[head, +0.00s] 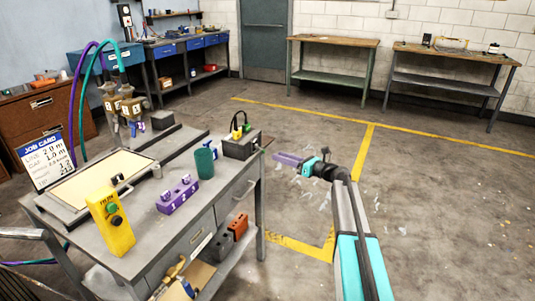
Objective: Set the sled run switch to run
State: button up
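A yellow control box (121,238) stands at the front of the grey bench (80,240), at lower left in the head view. It has a green button (112,208) and a dark round knob (117,221). Its lettering is too small to read surely, and I cannot tell the knob's setting. A purple block (177,195) with two small upright parts sits on the bench to its right. My gripper (282,158) is held out over the floor to the right of the bench, apart from everything. Its purple fingers point left, and their gap cannot be made out.
A job card (46,160), two valve-like units with purple and green hoses (122,102), a green cup (204,163) and a dark box (240,145) stand on the bench. Other workbenches (334,41) line the far walls. The floor right of the bench is clear.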

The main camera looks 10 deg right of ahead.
aim_at(260, 149)
jog(key=x, duration=0.7)
grip_shut()
